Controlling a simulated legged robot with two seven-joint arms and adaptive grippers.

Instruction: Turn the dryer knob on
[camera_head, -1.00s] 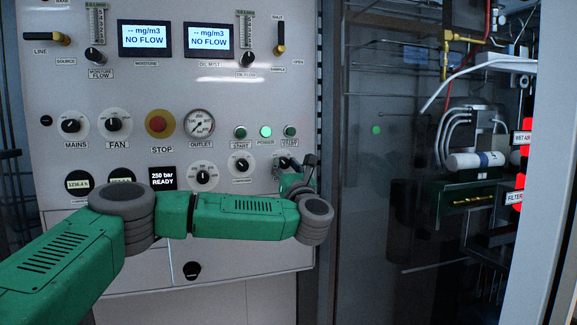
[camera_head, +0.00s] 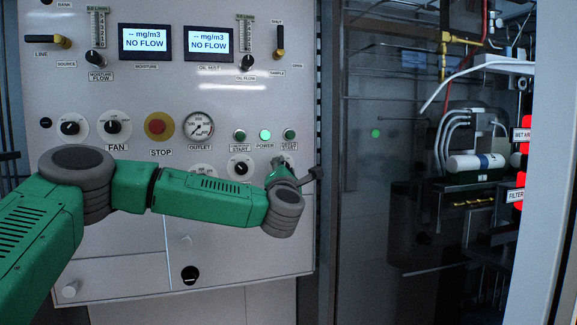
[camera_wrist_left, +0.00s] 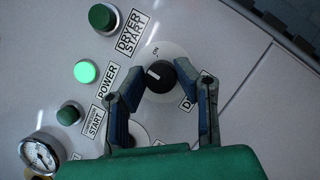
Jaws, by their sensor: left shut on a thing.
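The dryer knob (camera_wrist_left: 160,77) is a black round knob with a white pointer mark on a pale round plate in the left wrist view. An "ON" mark shows on the plate above it, and its label beginning with "D" is partly covered by a finger. My left gripper (camera_wrist_left: 168,84) has one blue-grey finger on each side of the knob and is shut on it. In the head view my left gripper (camera_head: 284,168) is at the right side of the panel and hides most of the knob. My right gripper is not in view.
A green dryer start button (camera_wrist_left: 102,17), a lit power light (camera_wrist_left: 85,71) and another green button (camera_wrist_left: 69,115) sit beside the knob. A red stop button (camera_head: 157,126) and an outlet gauge (camera_head: 199,127) are further left. An open cabinet with pipes lies right of the panel.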

